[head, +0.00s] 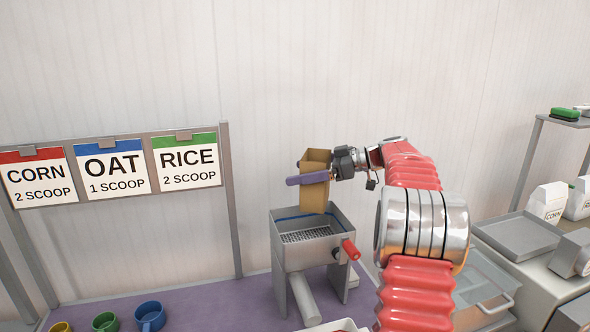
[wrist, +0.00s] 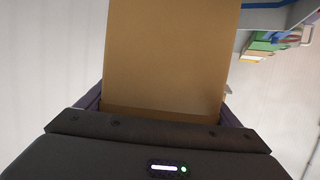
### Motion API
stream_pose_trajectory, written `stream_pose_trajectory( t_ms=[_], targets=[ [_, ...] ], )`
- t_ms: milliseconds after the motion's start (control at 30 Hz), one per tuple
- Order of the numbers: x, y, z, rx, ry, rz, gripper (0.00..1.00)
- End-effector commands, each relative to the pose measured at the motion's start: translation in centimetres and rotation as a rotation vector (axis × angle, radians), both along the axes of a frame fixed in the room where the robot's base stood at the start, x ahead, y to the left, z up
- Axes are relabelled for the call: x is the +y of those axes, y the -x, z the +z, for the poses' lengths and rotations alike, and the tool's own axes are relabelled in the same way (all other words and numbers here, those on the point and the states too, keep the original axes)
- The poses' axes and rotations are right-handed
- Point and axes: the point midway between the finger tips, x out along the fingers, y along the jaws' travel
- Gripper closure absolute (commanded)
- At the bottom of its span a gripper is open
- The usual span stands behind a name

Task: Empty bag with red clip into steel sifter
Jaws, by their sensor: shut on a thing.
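A tan bag (head: 315,196) is held upright or nearly so just above the steel sifter (head: 308,256). My gripper (head: 308,172) is shut on the bag, with a purple finger across its near side. In the wrist view the bag (wrist: 170,55) fills the middle, and the purple fingers show at both its edges. The sifter is an open steel hopper on legs with a mesh inside and a red handle (head: 349,249) on its right. The bag's lower end is over the back of the hopper; I cannot tell if they touch. I see no red clip on the bag.
A sign rack (head: 227,200) with CORN, OAT and RICE cards (head: 187,162) stands at the left. Several coloured cups (head: 150,316) sit at the lower left. A counter with a grey tray (head: 515,238) and white bags (head: 547,202) is at the right.

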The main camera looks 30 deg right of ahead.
Motion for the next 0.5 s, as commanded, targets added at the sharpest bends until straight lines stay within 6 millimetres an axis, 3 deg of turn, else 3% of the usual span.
stream_pose_trajectory(
  t_ms=[500],
  targets=[
    [0.7,-0.59,0.34,-0.043,0.042,0.016,0.41]
  ],
)
